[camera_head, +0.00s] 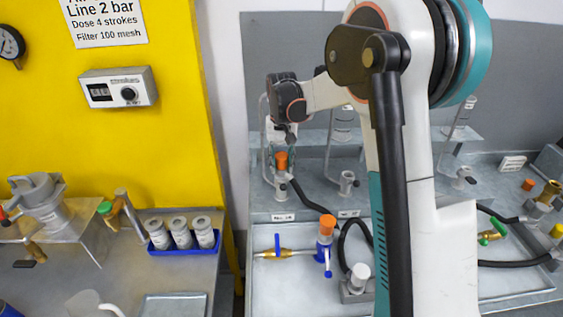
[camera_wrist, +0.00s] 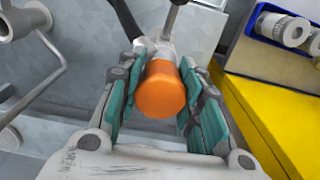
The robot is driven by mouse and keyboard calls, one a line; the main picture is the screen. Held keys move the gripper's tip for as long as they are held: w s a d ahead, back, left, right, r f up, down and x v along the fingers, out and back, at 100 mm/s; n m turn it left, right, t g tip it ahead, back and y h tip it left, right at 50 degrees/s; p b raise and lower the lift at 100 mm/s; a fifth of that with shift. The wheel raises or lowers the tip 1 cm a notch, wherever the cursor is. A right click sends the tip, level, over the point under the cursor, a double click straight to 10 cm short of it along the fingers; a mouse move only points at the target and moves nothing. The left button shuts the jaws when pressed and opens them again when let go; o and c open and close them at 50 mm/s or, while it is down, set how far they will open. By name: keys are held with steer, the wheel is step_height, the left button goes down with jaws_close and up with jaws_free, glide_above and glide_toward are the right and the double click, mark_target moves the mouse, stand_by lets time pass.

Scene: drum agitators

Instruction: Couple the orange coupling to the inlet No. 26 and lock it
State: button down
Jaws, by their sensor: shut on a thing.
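The orange coupling (camera_head: 281,161) is upright below my gripper (camera_head: 284,147) in the head view, at the left end of the back ledge. It stands directly over a grey metal fitting (camera_head: 281,184); whether it is seated there I cannot tell. In the wrist view, the orange coupling (camera_wrist: 161,90) sits between the teal finger pads of my gripper (camera_wrist: 158,100), which is shut on it. A grey metal part and a black hose (camera_wrist: 124,16) show beyond it. The label plate (camera_head: 283,216) below the fitting is too small to read surely.
Another grey inlet (camera_head: 347,183) stands to the right. On the tray below are a blue fitting with an orange cap (camera_head: 326,238), a brass valve (camera_head: 277,253) and a white-capped part (camera_head: 359,275). A yellow panel (camera_head: 120,120) and blue rack (camera_head: 184,245) are at left.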

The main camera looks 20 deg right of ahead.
steer(key=shift+f, duration=0.3)
steer(key=c, duration=1)
jaws_free()
steer(key=shift+c, duration=0.2)
steer(key=shift+c, duration=0.2)
steer(key=shift+r+p, duration=2.95)
steer(key=shift+r, duration=2.1)
